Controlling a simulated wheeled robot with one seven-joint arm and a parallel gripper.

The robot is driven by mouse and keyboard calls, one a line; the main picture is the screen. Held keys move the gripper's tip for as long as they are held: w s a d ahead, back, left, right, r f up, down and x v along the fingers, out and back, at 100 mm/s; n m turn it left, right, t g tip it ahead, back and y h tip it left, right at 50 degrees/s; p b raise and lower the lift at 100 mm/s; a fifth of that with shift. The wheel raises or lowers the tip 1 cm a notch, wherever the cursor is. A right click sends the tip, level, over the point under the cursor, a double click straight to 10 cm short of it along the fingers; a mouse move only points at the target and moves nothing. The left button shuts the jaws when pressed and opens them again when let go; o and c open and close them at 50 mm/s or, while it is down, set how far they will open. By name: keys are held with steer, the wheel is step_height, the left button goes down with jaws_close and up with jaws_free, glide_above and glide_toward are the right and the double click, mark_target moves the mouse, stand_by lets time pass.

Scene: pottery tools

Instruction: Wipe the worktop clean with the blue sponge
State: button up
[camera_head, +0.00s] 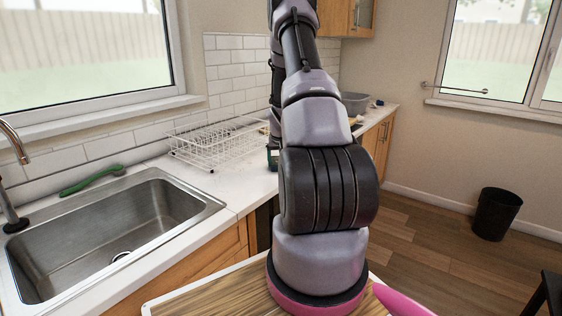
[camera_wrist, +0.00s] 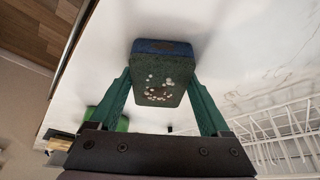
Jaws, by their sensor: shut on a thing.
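The blue sponge (camera_wrist: 160,47) shows in the wrist view, with a dark green face toward the camera dotted with pale specks. My gripper (camera_wrist: 160,85) is shut on it, one green finger on each side. The sponge is over the white worktop (camera_wrist: 225,30); I cannot tell whether it touches. Faint grey-brown smears (camera_wrist: 288,50) mark the worktop at the right of that view.
A white wire dish rack (camera_head: 218,142) stands close left of my gripper and shows in the wrist view (camera_wrist: 285,130). A steel sink (camera_head: 115,230) and green brush (camera_head: 92,181) are at left. A grey tub (camera_head: 355,103) stands at the far end of the worktop. A black bin (camera_head: 496,214) is on the floor.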

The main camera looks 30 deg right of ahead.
steer(key=shift+s+a+f, duration=0.1)
steer(key=shift+s+a, duration=0.2)
steer(key=shift+a, duration=0.4)
steer(key=shift+w+r, duration=0.1)
steer(key=shift+r, duration=4)
